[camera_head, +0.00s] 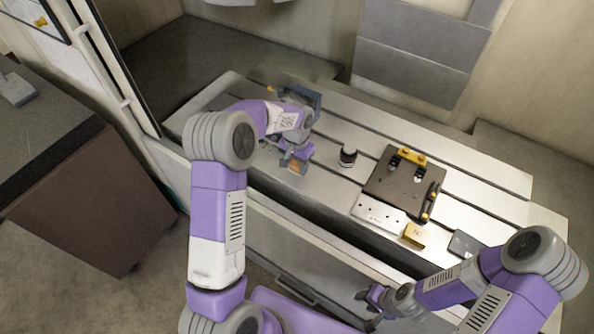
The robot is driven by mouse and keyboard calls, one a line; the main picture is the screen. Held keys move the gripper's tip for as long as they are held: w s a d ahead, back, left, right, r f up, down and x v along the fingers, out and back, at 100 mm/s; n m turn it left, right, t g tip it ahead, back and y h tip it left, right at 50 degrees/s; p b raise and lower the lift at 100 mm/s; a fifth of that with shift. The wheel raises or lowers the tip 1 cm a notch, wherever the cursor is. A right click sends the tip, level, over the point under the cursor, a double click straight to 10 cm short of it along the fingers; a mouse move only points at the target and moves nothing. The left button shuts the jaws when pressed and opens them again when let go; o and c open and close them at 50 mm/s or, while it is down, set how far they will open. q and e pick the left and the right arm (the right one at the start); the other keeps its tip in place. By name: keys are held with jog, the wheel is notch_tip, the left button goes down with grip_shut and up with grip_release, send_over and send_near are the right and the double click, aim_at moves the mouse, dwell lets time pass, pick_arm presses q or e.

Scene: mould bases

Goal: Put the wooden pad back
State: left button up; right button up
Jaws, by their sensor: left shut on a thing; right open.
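My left gripper (294,163) is over the left part of the slotted metal table, pointing down. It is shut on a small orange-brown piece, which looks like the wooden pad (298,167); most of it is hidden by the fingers. I cannot tell whether the piece touches the table. My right gripper (371,304) is open and empty, low in front of the table's front edge.
A dark mould plate (399,187) with a yellow clamp (411,156) lies right of centre. Beside it are a silver plate (377,212), a yellow box (415,236) and a dark flat block (465,244). A small round jar (348,156) stands left of the plate. A blue-grey frame (304,94) is behind my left arm.

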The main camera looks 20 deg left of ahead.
aim_at(297, 171)
pick_arm(q)
notch_tip(297, 171, down, 3)
jog(key=shift+f, duration=0.4)
jog(key=shift+f, duration=0.15)
jog(key=o, duration=1)
